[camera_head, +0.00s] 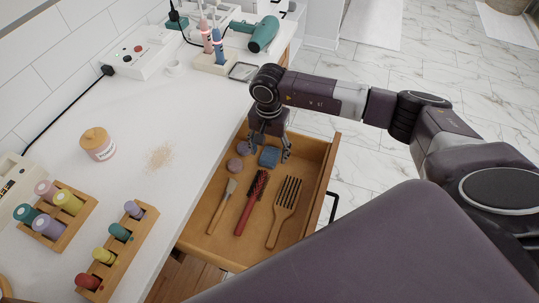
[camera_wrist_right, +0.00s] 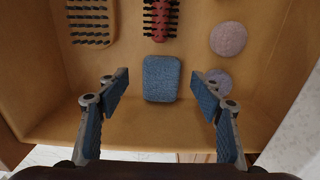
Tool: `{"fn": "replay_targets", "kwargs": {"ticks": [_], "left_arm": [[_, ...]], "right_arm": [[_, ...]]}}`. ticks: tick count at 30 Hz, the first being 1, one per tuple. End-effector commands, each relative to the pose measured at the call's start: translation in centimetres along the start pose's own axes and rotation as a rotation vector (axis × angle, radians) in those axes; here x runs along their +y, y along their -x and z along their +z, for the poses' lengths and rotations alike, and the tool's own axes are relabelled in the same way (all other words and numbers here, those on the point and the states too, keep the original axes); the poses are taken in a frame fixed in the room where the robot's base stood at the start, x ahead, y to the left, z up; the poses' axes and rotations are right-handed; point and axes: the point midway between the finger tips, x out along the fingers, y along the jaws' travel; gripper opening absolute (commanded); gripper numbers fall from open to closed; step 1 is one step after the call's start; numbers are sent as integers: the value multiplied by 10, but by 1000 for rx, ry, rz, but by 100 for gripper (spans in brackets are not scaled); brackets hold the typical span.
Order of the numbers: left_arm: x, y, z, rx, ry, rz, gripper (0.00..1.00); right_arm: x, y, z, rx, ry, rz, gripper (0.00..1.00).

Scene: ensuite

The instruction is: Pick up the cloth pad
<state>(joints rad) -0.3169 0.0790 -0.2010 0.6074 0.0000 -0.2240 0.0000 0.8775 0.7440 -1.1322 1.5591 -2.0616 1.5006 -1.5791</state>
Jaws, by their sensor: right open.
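The cloth pad (camera_head: 268,157) is a small blue rounded block lying in the open wooden drawer, near its far end. In the right wrist view the pad (camera_wrist_right: 161,79) lies flat on the drawer floor, ahead of and between my fingertips. My right gripper (camera_head: 269,153) reaches down into the drawer from above. It is open and empty, with a finger on each side of the pad and apart from it, as the right wrist view (camera_wrist_right: 160,90) also shows. My left gripper is not in view.
The drawer (camera_head: 229,257) also holds two mauve round pads (camera_head: 235,165), a small brush (camera_head: 222,205), a red bristle brush (camera_head: 251,203) and a wooden paddle brush (camera_head: 285,211). The white counter (camera_head: 160,195) borders it on the left, with a jar (camera_head: 98,145) and bottle racks.

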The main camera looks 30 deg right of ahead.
Motion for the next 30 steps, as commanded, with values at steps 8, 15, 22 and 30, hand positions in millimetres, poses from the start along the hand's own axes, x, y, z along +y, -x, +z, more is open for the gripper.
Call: {"fn": "replay_targets", "kwargs": {"ticks": [8,15,22,30], "left_arm": [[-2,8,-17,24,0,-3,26],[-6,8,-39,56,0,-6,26],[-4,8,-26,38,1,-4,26],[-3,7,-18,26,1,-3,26]], "right_arm": [[-1,-32,-1,-1,0,0,60],[-1,-33,-1,-1,0,-1,59],[-1,-33,-1,-1,-1,-1,34],[-1,-33,-1,-1,-1,-1,22]]}}
